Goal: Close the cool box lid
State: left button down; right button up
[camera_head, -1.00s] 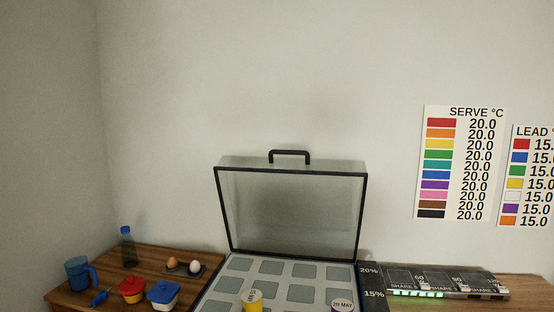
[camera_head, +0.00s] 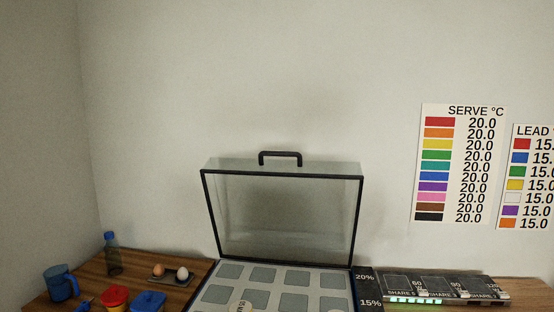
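The cool box (camera_head: 272,301) stands at the bottom centre of the head view, with a grid of grey square pads inside. Its clear lid (camera_head: 283,215) with a dark frame stands open, upright at the back edge. A black handle (camera_head: 280,155) sits on the lid's top edge. Neither of my grippers is in view.
Left of the box on the wood surface are a blue mug (camera_head: 60,284), a bottle (camera_head: 112,254), an egg holder (camera_head: 170,274), a red container (camera_head: 115,299) and a blue container (camera_head: 148,302). A panel with green lights (camera_head: 430,290) lies at right. Wall charts (camera_head: 460,165) hang behind.

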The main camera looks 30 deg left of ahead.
aim_at(298, 155)
jog(key=i+j+z, duration=0.35)
jog(key=i+j, duration=0.25)
jog(key=i, duration=0.15)
